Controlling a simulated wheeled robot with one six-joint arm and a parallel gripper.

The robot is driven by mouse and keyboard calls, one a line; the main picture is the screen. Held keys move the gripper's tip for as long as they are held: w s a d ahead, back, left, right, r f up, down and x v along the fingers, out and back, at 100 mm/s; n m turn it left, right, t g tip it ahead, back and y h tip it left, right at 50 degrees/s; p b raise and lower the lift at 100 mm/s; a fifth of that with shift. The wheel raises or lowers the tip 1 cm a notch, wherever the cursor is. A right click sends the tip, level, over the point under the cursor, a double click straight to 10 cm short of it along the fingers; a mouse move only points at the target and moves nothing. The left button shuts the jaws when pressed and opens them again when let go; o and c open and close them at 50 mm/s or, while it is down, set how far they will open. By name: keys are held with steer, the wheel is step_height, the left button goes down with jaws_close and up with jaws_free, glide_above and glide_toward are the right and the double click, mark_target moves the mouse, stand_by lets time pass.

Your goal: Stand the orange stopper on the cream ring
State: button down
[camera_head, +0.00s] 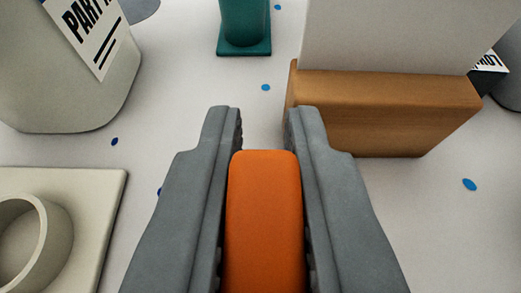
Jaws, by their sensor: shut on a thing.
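The orange stopper (265,220) is a rounded block seen from above. My gripper (264,130) is shut on it, with one grey finger on each side; its lower end is out of frame. The cream ring (50,240) is at the lower left on a square cream plate (95,195), cut off by the left edge of the picture. My gripper and the stopper are to the right of the ring, apart from it. The inside of the ring looks empty where it shows.
A wooden block (390,115) holding a white card (385,35) stands ahead on the right. A teal object (243,25) is at the top. A pale container (70,75) with a printed label is at the upper left. Small blue spots dot the white surface.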

steer(key=shift+w+a+f, duration=0.25)
steer(key=shift+a+f, duration=0.05)
steer(key=shift+a, duration=0.2)
steer(key=shift+f, duration=0.95)
steer(key=shift+f, duration=1.3)
stand_by(1.5)
steer(key=c, duration=1.3)
jaws_free()
steer(key=shift+c, duration=0.2)
steer(key=v, duration=1.7)
steer(key=shift+s+r, duration=0.15)
steer(key=shift+r, duration=2.45)
